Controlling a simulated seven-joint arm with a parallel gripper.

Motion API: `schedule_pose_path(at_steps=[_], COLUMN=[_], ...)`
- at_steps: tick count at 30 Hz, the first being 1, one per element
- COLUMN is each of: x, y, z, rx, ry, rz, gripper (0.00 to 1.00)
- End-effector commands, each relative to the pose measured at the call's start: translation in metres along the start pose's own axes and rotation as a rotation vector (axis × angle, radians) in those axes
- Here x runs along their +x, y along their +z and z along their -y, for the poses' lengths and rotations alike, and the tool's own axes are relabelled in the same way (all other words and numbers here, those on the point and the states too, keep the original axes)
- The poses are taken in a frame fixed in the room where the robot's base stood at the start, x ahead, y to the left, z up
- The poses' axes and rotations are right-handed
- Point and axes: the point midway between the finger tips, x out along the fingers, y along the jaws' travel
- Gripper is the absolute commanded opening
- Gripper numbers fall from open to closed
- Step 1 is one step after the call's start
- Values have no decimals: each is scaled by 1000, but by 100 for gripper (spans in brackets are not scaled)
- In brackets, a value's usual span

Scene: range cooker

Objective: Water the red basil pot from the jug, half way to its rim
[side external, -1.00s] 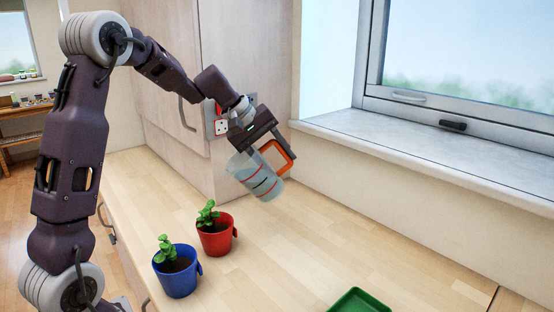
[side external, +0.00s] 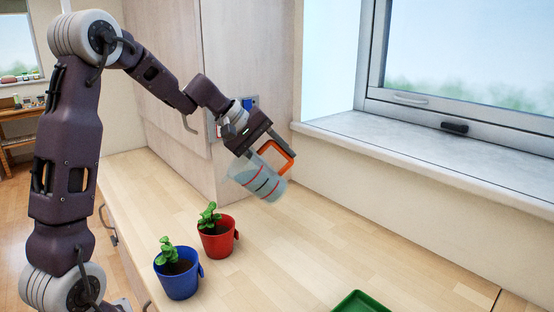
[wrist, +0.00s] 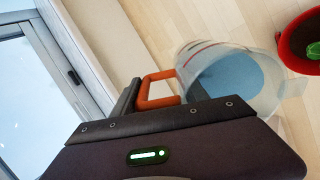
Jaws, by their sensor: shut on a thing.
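The red basil pot (side external: 218,241) stands upright on the worktop with a green plant and dark soil in it; part of it shows at the right edge of the wrist view (wrist: 292,42). The clear jug (side external: 257,180) has red and dark bands and an orange handle (side external: 279,155). My gripper (side external: 274,146) is shut on the jug's handle and holds the jug in the air, tilted, above and to the right of the red pot. In the wrist view the jug (wrist: 265,101) holds bluish water and its mouth faces toward the red pot's side. No stream of water shows.
A blue pot (side external: 178,277) with a plant stands close in front and left of the red pot. A green tray (side external: 361,302) lies at the bottom edge. The window sill (side external: 420,150) and wall are behind; the middle worktop is clear.

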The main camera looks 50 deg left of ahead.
Motion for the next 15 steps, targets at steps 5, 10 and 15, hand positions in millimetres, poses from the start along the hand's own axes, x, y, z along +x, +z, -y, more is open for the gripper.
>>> schedule_pose_path(at_steps=[5, 10, 15], x=[0, 0, -2], y=[0, 0, 0], z=[-1, -1, 0], rx=[0, 0, -3], ry=[1, 1, 27], rz=[-1, -1, 1], gripper=[0, 0, 0])
